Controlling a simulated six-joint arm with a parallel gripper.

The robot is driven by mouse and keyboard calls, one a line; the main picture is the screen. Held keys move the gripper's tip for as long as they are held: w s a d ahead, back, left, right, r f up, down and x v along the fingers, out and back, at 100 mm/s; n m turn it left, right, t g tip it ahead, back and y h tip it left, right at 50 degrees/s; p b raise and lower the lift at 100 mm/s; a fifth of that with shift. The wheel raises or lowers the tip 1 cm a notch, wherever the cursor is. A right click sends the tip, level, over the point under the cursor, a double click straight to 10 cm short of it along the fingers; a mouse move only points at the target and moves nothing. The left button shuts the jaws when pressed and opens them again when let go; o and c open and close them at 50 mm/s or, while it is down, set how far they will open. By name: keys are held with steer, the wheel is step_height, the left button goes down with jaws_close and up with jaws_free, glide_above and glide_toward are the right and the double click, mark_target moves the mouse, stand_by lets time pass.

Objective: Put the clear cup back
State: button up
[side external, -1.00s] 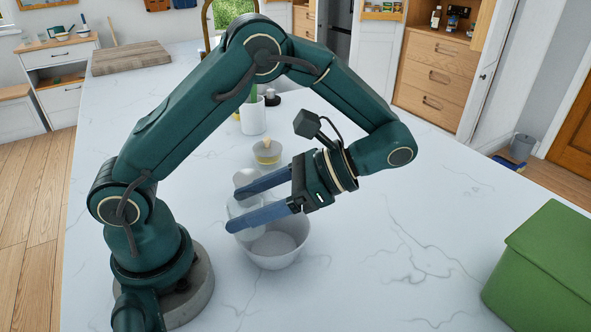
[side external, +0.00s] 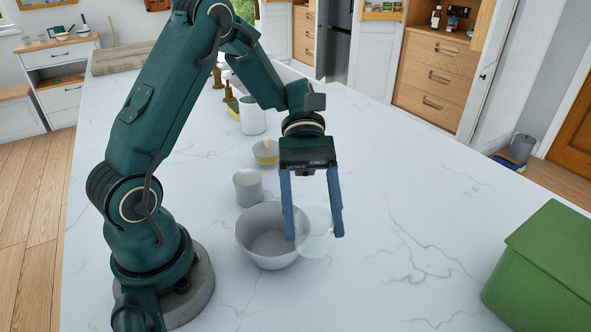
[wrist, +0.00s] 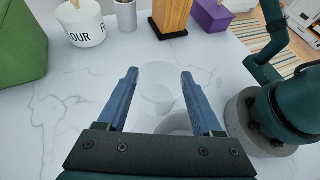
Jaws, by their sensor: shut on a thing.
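The clear cup (side external: 316,240) is see-through and faint, between the lower ends of my blue fingers. My gripper (side external: 314,236) points down and is shut on it, just right of a white bowl (side external: 262,250). In the wrist view the clear cup (wrist: 157,100) shows between the fingertips of my gripper (wrist: 159,72). Whether the cup touches the counter or the bowl is hard to tell. The bowl (wrist: 178,122) is partly hidden behind the cup and gripper there.
A grey cup (side external: 247,188), a yellow-and-white jar (side external: 265,153) and a white container (side external: 252,116) stand behind the bowl. A green box (side external: 545,270) is at the right. The wrist view shows a flour canister (wrist: 85,32), a wooden block (wrist: 171,15) and a purple box (wrist: 211,17).

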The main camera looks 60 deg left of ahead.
steer(key=x, duration=0.3)
steer(key=w+x, duration=0.1)
steer(key=x, duration=0.5)
steer(key=shift+w+d+f, duration=0.25)
steer(key=shift+w, duration=0.15)
steer(key=shift+f, duration=2)
steer(key=o, duration=1.5)
